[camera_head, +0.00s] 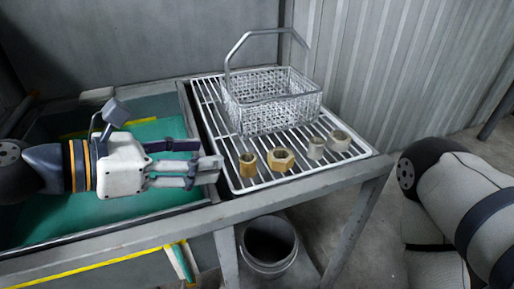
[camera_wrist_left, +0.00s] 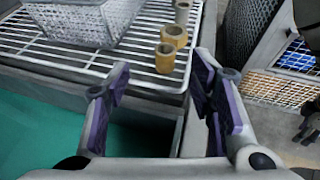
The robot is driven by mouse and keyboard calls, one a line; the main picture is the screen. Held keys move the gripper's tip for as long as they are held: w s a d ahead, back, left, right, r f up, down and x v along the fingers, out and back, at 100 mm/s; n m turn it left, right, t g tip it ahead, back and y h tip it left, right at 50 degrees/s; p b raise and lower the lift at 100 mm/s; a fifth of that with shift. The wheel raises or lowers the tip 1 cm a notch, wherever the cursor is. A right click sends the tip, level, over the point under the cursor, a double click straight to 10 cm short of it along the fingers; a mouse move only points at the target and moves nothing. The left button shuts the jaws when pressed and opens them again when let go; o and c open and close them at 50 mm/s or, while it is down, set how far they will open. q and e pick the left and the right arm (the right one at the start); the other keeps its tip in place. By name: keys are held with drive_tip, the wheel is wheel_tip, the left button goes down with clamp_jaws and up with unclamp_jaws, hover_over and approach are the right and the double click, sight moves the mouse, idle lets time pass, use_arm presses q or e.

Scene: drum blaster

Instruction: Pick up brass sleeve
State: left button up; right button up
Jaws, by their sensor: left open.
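The brass sleeve (camera_head: 248,164) stands upright on the white wire rack near its front left corner. In the left wrist view the sleeve (camera_wrist_left: 165,58) shows beyond and between the two fingertips. My left gripper (camera_head: 207,160) is open and empty, just left of the sleeve and apart from it, over the edge between basin and rack. Its purple-padded fingers (camera_wrist_left: 162,84) spread wide in the wrist view. My right gripper is out of view.
A brass hex nut (camera_head: 281,159) and two greyish fittings (camera_head: 316,148) (camera_head: 339,140) stand right of the sleeve on the rack (camera_head: 292,180). A wire basket (camera_head: 270,100) with a raised handle stands behind. A green-floored basin (camera_head: 160,128) lies left; a bucket (camera_head: 268,246) is below.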

sight(247, 158)
use_arm(q)
drive_tip(key=d+f, duration=0.1)
drive_tip(key=w+d+f, duration=0.1)
drive_tip(key=d, duration=0.1)
drive_tip(key=shift+w+f+b, duration=0.1)
drive_tip(key=shift+f+b, duration=0.2)
drive_tip(key=shift+b, duration=0.05)
drive_tip(key=x, duration=0.6)
drive_tip(key=shift+w+d+r+b, duration=0.15)
drive_tip(key=shift+w+d+b, duration=0.05)
drive_tip(key=shift+d+b, duration=0.1)
drive_tip(key=shift+r, duration=0.1)
clamp_jaws()
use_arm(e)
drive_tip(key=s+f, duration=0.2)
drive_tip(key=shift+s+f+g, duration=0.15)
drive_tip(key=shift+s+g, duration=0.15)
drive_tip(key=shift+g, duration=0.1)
